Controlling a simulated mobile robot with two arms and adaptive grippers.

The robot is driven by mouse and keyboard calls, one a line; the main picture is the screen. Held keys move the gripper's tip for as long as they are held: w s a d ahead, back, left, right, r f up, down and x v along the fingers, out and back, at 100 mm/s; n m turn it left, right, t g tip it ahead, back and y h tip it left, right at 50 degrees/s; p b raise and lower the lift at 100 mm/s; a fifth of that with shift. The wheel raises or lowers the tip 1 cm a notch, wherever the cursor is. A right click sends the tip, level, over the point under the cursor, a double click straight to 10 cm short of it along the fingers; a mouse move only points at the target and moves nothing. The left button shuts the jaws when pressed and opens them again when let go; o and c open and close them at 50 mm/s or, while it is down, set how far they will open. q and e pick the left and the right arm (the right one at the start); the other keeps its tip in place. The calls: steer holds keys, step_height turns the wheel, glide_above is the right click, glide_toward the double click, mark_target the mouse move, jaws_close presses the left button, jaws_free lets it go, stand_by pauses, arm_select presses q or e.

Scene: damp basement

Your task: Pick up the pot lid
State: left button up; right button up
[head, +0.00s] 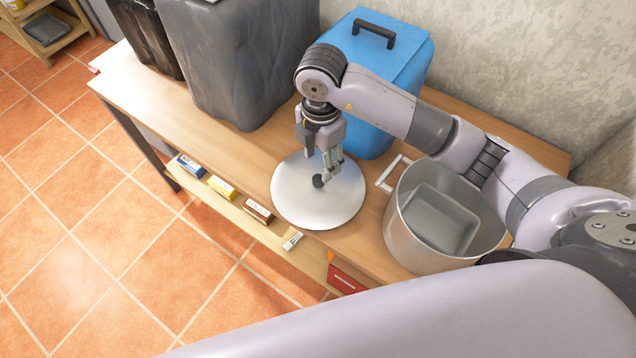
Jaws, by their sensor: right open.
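The pot lid (299,209) is a round, shiny metal disc with a small dark knob in its middle. It lies flat on the wooden table, near the front edge. My right gripper (326,178) points down right over the lid, with its fingertips at the knob. The fingers are open; I cannot tell whether they touch the knob. My left gripper is not in the head view.
A large metal pot (408,230) with a grey tray (437,217) inside stands right of the lid. A blue box (410,70) and a grey bin (235,70) stand behind. Small boxes (222,187) lie on a shelf below the table (140,95). Beige wall at the back.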

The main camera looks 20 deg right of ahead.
mark_target(318, 179)
step_height(318, 179, down, 3)
steer(key=shift+w+d+f, duration=0.1)
steer(key=shift+f, duration=0.4)
steer(key=shift+f+p, duration=0.3)
steer(key=shift+f, duration=0.05)
steer(key=f, duration=0.3)
steer(key=shift+w+a+f+p, duration=0.25)
steer(key=shift+w+f+p, duration=0.05)
steer(key=shift+w+p, duration=0.05)
steer(key=shift+f, duration=0.45)
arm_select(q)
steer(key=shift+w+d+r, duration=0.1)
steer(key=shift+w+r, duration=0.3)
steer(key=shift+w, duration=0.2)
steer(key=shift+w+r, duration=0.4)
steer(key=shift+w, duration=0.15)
arm_select(e)
jaws_close()
